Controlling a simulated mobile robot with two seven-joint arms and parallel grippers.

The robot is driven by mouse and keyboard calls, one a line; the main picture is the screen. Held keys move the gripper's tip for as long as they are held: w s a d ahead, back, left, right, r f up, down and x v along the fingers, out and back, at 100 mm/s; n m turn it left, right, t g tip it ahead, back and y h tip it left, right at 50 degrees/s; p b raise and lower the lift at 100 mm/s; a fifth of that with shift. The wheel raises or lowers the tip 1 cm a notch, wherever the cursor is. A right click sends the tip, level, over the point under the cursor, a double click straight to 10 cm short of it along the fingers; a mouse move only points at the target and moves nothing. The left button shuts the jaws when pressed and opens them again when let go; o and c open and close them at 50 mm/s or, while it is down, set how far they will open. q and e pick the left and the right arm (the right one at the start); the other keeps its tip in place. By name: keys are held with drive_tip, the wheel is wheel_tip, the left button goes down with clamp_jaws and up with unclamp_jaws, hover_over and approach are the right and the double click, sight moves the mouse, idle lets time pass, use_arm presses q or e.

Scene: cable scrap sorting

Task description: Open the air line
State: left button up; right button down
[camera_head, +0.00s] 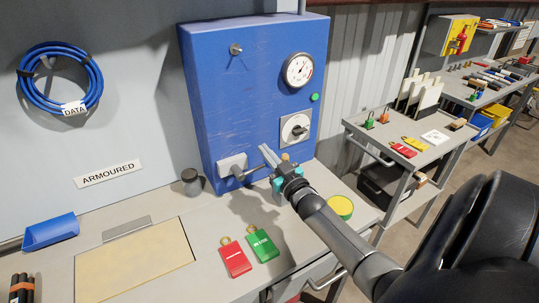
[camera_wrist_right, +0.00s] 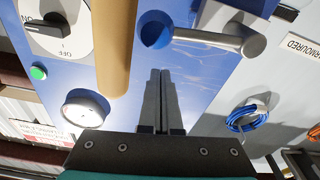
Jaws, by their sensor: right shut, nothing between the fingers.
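The blue cabinet (camera_head: 230,80) stands at the back of the bench and carries the air fittings. A metal lever (camera_head: 243,174) sticks out from a pale block low on its front; it also shows in the right wrist view (camera_wrist_right: 215,38). A round gauge (camera_head: 299,70) and a rotary switch (camera_head: 295,129) marked OFF are to its right. My right gripper (camera_head: 264,148) is shut and empty, its fingertips in front of the cabinet just right of the lever, apart from it. In the right wrist view its fingers (camera_wrist_right: 160,75) point at the blue face. My left gripper is not in view.
A tan wooden rod (camera_wrist_right: 113,45) stands close beside my right fingers. A red tag (camera_head: 235,258) and a green tag (camera_head: 263,246) lie on the bench, near a yellow-topped tin (camera_head: 340,206). A dark cylinder (camera_head: 191,181) stands left of the cabinet. A side table (camera_head: 400,165) is at right.

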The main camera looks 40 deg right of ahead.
drive_tip(key=r+p+v, duration=0.1)
drive_tip(key=v, duration=0.8)
drive_tip(key=shift+s, duration=0.45)
drive_tip(key=shift+a, duration=0.2)
